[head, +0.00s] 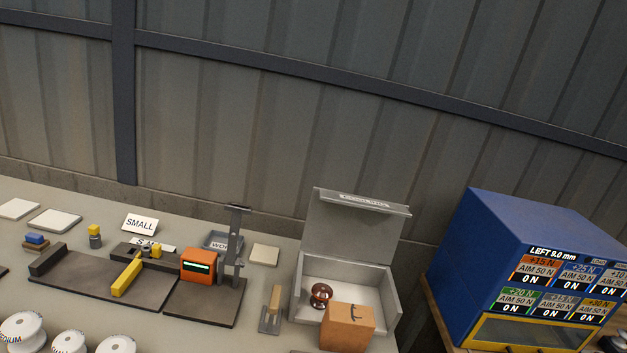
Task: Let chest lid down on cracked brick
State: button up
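A grey chest (394,302) stands on the bench right of centre. Its lid (350,230) stands raised at the back, with a lettered strip along its top edge. An orange-brown brick (347,328) with a dark crack mark on top is at the chest's front. I cannot tell whether it sits inside the front wall or before it. A dark brown round knob (321,294) shows in the chest, left of and behind the brick. My gripper is not in view.
A trowel-like tool (271,310) lies left of the chest. Further left are an orange meter (199,267), a dark upright stand (236,245) and a slide with a yellow bar (127,277). A blue cabinet with display panels (495,240) stands at right. A metal wall is behind.

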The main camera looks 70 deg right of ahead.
aim_at(351, 226)
jog(key=z, duration=0.25)
jog(key=i, duration=1.15)
jog(key=z, duration=1.05)
jog(key=i, duration=0.45)
jog(key=z, duration=0.35)
